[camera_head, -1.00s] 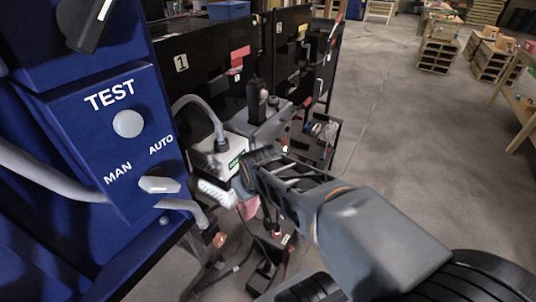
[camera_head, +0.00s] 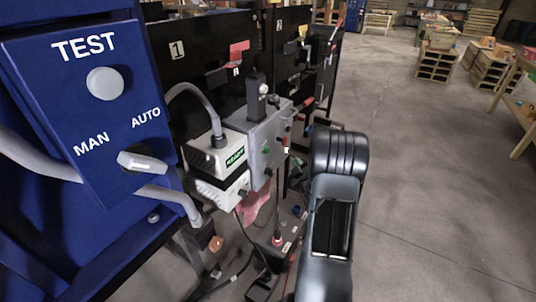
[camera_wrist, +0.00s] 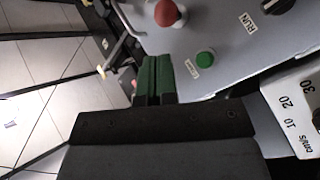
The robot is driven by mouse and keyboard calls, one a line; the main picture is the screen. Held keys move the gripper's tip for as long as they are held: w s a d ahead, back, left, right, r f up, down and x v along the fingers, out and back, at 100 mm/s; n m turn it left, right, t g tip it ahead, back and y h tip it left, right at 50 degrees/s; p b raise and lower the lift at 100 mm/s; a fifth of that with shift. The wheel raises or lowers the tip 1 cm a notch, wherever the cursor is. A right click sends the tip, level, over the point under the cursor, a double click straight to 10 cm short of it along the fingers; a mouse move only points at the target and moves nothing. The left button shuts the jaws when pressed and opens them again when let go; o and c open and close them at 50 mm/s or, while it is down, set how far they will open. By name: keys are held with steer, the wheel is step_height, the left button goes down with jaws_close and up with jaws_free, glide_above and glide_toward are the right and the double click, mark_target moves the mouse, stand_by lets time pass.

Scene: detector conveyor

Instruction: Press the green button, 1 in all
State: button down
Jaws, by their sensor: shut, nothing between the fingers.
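The green button (camera_wrist: 205,58) sits on the sloped grey panel (camera_wrist: 225,30) in the wrist view, beside a small white label. In the head view the green button (camera_head: 266,150) is a small spot on the side of the grey control box (camera_head: 272,135). My gripper (camera_wrist: 153,76) shows in the wrist view as two green-tipped fingers lying together, empty. The fingertips appear just left of the green button and slightly below it, with a visible gap. In the head view my dark wrist (camera_head: 340,160) is right of the box, and the fingers are hidden.
A red button (camera_wrist: 168,12) and a black RUN knob (camera_wrist: 278,5) are on the same panel. A white box with a numbered dial (camera_wrist: 297,110) stands close at the right. A blue TEST panel (camera_head: 88,120) fills the left of the head view. Open floor (camera_head: 420,180) lies right.

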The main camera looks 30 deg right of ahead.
mark_target(267, 150)
stand_by(0.4)
steer(key=w+a, duration=0.4)
steer(key=w, duration=0.3)
steer(key=shift+w, duration=0.35)
steer(key=shift+a, duration=0.1)
steer(key=shift+w+b, duration=0.2)
steer(key=shift+b, duration=0.1)
stand_by(1.8)
steer(key=shift+w+a, duration=0.2)
